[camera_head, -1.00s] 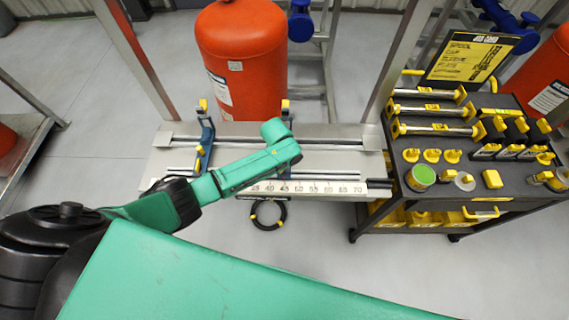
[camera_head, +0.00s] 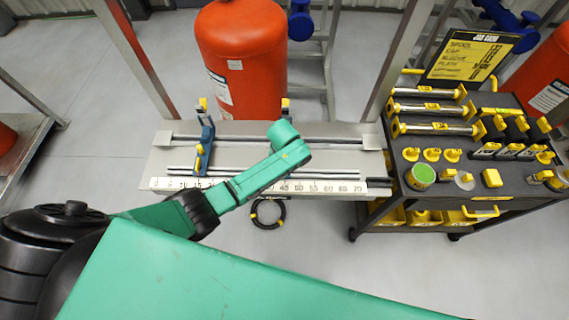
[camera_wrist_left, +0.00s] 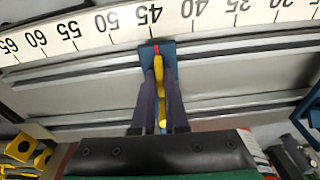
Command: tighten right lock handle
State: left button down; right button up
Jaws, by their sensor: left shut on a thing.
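The right lock is a blue block (camera_wrist_left: 169,49) on the rails near the 45 mark in the left wrist view. Its yellow handle (camera_wrist_left: 158,66) has a red tip and points toward the ruler. My left gripper (camera_wrist_left: 160,82) is shut on this handle, with a dark finger on each side. In the head view my green arm hides most of the right lock; a small yellow piece (camera_head: 285,103) shows behind it. The left lock (camera_head: 206,140), blue with yellow parts, stands at the left of the rail plate (camera_head: 230,131). My right gripper is not in view.
A white ruler (camera_head: 335,187) runs along the plate's front edge. A red tank (camera_head: 240,50) stands behind. A black cart (camera_head: 460,140) with yellow-handled tools is close on the right. A black ring (camera_head: 268,223) hangs below the front edge.

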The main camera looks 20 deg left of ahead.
pick_arm(q)
jog(key=c, duration=0.9)
grip_release()
jog(key=shift+n, duration=0.3)
jog(key=shift+c, duration=0.2)
jog(key=shift+r, duration=3.5)
